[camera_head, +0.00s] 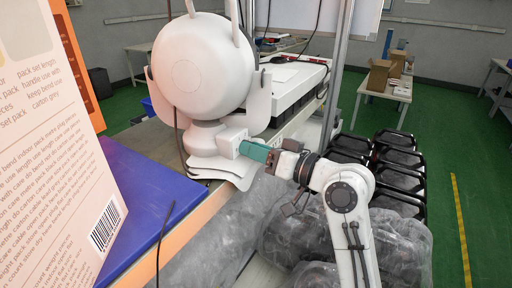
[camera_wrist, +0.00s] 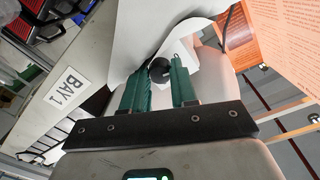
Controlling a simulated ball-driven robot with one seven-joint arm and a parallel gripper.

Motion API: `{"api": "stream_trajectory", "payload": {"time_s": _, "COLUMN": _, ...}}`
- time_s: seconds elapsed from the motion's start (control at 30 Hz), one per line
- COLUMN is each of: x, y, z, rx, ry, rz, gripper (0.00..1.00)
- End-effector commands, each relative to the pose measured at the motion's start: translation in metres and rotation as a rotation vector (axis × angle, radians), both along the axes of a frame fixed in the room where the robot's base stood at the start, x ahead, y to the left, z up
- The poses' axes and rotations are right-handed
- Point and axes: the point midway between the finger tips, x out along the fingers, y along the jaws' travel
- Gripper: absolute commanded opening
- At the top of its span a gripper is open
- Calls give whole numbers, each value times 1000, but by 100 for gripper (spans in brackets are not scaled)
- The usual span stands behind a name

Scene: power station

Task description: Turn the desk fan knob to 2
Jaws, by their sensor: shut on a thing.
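The white desk fan (camera_head: 200,75) stands at the edge of the bench in the head view, with a large round head on a short neck above a flared base. A white block (camera_head: 231,141) sits low at its front. My gripper (camera_head: 252,150) reaches it from the right, teal fingers against or beside the block; the knob is hidden there. In the wrist view, the round black knob (camera_wrist: 158,70) lies between the tips of my two teal fingers (camera_wrist: 160,76), which are shut on it. I cannot read any setting marks.
A tall printed carton (camera_head: 45,160) with a barcode fills the left of the head view, beside a blue surface (camera_head: 140,195). Grey wrapped bundles (camera_head: 225,240) lie below my arm.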

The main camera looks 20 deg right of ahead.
Motion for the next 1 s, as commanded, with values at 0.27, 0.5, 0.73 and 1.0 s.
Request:
{"api": "stream_trajectory", "payload": {"time_s": 0.27, "x": 0, "y": -1, "z": 0, "rx": -1, "ry": -2, "rz": -2, "gripper": 45}}
{"api": "stream_trajectory", "payload": {"time_s": 0.5, "x": 0, "y": -1, "z": 0, "rx": -1, "ry": -1, "rz": -1, "gripper": 53}}
{"api": "stream_trajectory", "payload": {"time_s": 0.73, "x": 0, "y": -1, "z": -3, "rx": -31, "ry": -23, "rz": -2, "gripper": 53}}
{"api": "stream_trajectory", "payload": {"time_s": 1.0, "x": -2, "y": -4, "z": -6, "rx": -230, "ry": -170, "rz": -4, "gripper": 53}}
